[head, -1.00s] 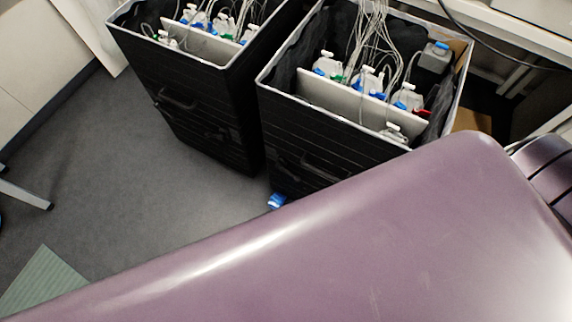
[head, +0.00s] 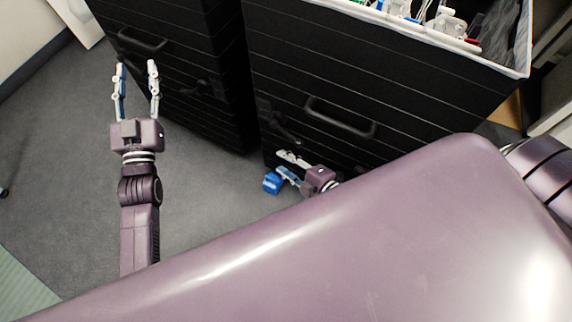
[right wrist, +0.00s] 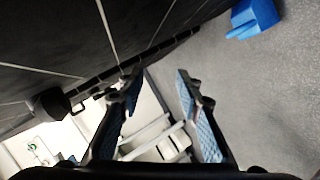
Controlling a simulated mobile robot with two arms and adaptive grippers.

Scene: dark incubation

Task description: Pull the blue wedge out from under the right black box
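The right black box (head: 400,85) stands on the grey floor. The blue wedge (head: 272,183) lies on the floor by its front lower left corner. How much is under the box is hidden. My right gripper (head: 285,165) is low, close to the right of the wedge, its arm mostly hidden by my purple body. In the right wrist view my right gripper (right wrist: 158,76) is open and empty. The wedge (right wrist: 258,18) is beyond its fingers to the upper right, cut by the frame edge. My left gripper (head: 136,66) is open and empty, in front of the left box.
The left black box (head: 190,70) stands beside the right one with a narrow gap. Both boxes have front handles, one on the right box (head: 340,118). Bottles and tubes (head: 445,22) show inside the right box. The floor (head: 70,150) at left is clear.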

